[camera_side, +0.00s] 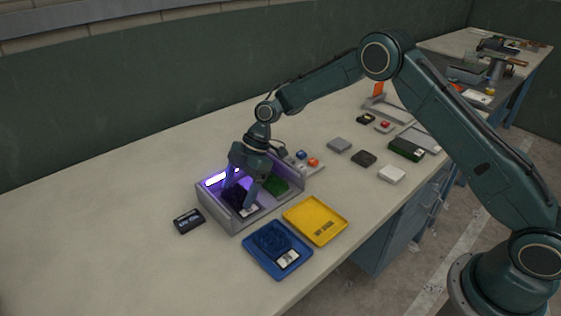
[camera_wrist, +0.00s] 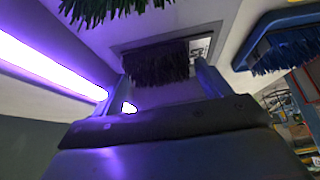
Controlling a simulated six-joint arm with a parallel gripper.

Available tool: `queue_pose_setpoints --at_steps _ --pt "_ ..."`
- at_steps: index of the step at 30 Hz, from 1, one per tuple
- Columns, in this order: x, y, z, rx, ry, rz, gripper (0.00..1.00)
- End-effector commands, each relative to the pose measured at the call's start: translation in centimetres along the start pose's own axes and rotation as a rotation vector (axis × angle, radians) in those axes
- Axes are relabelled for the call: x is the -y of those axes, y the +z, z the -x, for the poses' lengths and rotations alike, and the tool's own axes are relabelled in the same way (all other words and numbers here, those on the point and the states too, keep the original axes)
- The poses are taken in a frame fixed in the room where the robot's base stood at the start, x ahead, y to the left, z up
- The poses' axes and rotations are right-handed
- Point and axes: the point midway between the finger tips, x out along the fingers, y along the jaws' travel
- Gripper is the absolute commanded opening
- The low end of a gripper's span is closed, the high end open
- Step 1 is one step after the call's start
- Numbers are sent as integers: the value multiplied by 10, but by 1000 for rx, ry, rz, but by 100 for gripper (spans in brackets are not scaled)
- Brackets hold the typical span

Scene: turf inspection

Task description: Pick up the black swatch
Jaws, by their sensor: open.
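The black swatch (camera_side: 240,200) is a dark, bristly turf piece with a white label. It lies in the grey, purple-lit inspection box (camera_side: 236,223), partly hidden by my gripper. It also shows in the wrist view (camera_wrist: 158,63), ahead of and between my fingers, with its white label at its right end. My gripper (camera_side: 240,188) points down into the box with its fingers apart, one on each side of the swatch. In the wrist view the fingers (camera_wrist: 165,83) stand left and right of it. I cannot tell whether they touch it.
A green swatch (camera_side: 277,185) lies at the box's right end. A lit purple tube (camera_wrist: 45,67) runs along one side. In front are a blue tray (camera_side: 264,264) holding a blue swatch (camera_side: 272,238), and an empty yellow tray (camera_side: 325,214). A black device (camera_side: 188,221) sits left.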

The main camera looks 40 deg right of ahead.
Motion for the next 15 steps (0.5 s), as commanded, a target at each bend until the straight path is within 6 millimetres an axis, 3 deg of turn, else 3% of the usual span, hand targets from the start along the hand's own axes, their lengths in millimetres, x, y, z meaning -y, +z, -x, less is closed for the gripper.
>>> queue_pose_setpoints --at_steps 9,15 --pt "0 0 0 0 0 0 76" --pt "0 0 0 0 0 0 43"
